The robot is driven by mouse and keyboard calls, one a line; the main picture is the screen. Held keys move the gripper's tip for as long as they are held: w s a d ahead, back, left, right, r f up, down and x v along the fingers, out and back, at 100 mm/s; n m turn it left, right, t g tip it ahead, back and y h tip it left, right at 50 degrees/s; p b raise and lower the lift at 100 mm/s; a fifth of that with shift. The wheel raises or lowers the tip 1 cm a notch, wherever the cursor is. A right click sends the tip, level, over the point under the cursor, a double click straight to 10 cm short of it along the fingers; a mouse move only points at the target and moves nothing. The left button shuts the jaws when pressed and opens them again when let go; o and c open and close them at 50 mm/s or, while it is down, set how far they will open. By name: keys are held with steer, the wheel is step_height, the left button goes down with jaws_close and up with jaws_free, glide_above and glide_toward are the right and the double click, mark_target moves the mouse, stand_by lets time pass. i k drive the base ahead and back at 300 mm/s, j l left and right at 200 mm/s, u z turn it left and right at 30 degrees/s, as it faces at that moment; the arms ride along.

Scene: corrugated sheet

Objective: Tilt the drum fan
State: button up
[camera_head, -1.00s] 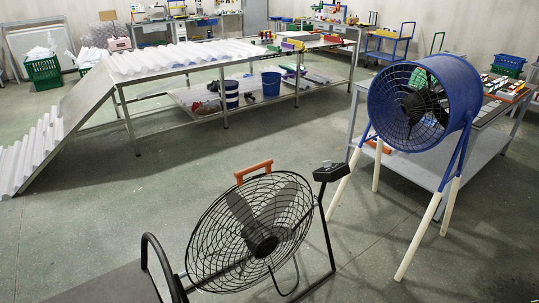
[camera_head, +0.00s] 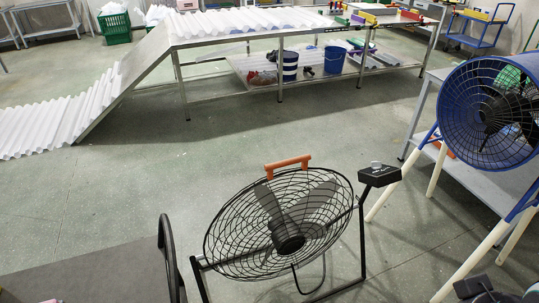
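A blue drum fan (camera_head: 490,112) stands at the right on pale legs, its round grille facing left and toward me. Its right side is cut off by the picture edge. A black wire-cage fan (camera_head: 285,222) with an orange handle (camera_head: 287,164) stands nearer, in the lower middle. Its cage leans back in a dark tube frame, with a black box at the upper right of the frame. A dark part at the bottom right corner (camera_head: 482,289) seems to be my gripper, mostly cut off. It is apart from the black fan, and its fingers cannot be made out.
A long metal table (camera_head: 180,52) with white corrugated sheets runs across the back, sloping down at the left. Buckets (camera_head: 334,60) stand on its lower shelf. A grey table (camera_head: 420,110) is behind the blue fan. The green floor between is clear.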

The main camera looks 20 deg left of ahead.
mark_target(289, 231)
steer(key=i+u, duration=0.2)
steer(key=u, duration=0.25)
steer(key=i+l+u, duration=0.1)
steer(key=u, duration=0.35)
steer(key=i+l+u, duration=0.2)
steer(key=u, duration=0.25)
steer(key=i+l+u, duration=0.2)
steer(key=i+u, duration=0.3)
steer(key=i+l+u, duration=0.2)
steer(key=l+u, duration=0.15)
steer(key=u, duration=0.15)
